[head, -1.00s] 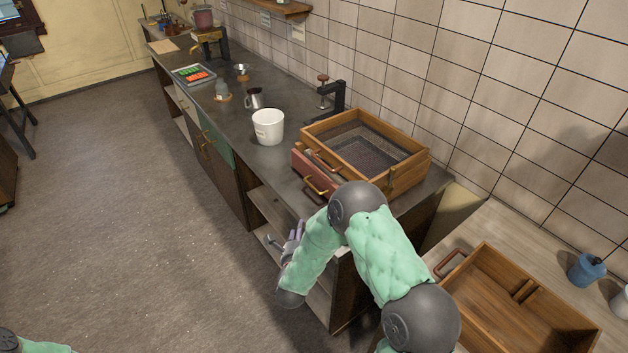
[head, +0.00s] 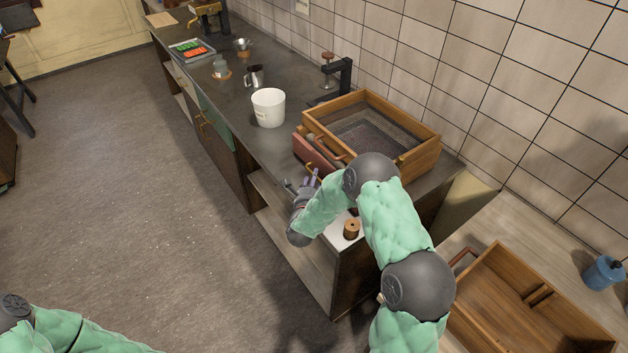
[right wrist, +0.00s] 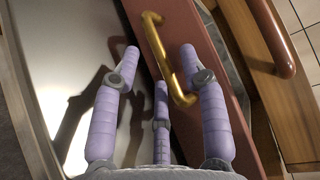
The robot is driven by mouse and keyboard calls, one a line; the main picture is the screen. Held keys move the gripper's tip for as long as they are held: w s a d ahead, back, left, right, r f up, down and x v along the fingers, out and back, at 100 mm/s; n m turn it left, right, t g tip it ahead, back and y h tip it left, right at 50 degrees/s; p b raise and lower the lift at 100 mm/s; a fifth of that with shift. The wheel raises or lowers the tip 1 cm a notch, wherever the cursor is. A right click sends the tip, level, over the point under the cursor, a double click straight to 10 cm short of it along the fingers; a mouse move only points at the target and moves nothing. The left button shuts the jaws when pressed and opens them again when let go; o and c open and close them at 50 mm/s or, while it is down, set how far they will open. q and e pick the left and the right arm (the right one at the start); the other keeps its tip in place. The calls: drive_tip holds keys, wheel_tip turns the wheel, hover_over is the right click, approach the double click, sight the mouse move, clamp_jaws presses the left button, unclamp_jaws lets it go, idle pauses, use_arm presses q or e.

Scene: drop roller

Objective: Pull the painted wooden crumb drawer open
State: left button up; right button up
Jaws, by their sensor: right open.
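The painted crumb drawer (head: 313,155) is dull red, at the lower front of a wooden box (head: 425,153) on the dark counter. It looks shut, though my arm covers part of its front. In the right wrist view, its red face (right wrist: 215,95) carries a brass bar handle (right wrist: 157,42). My right gripper (head: 311,180) is just in front of the drawer. In the right wrist view, its lilac fingers (right wrist: 160,55) are apart, with the handle between them; I cannot tell whether they touch it. My left arm shows at the lower left, its gripper out of view.
A white tub (head: 268,108) stands left of the box and a black clamp stand (head: 338,80) behind it. A wooden spool (head: 351,229) sits on a white surface below my right arm. An open wooden tray (head: 490,300) lies on the right-hand bench. The floor at left is clear.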

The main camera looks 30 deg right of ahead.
drive_tip(key=shift+w+d+f, duration=0.1)
drive_tip(key=shift+w+d, duration=0.25)
drive_tip(key=shift+w, duration=0.05)
use_arm(q)
drive_tip(key=shift+f, duration=0.1)
use_arm(e)
clamp_jaws()
drive_tip(key=shift+a, duration=0.1)
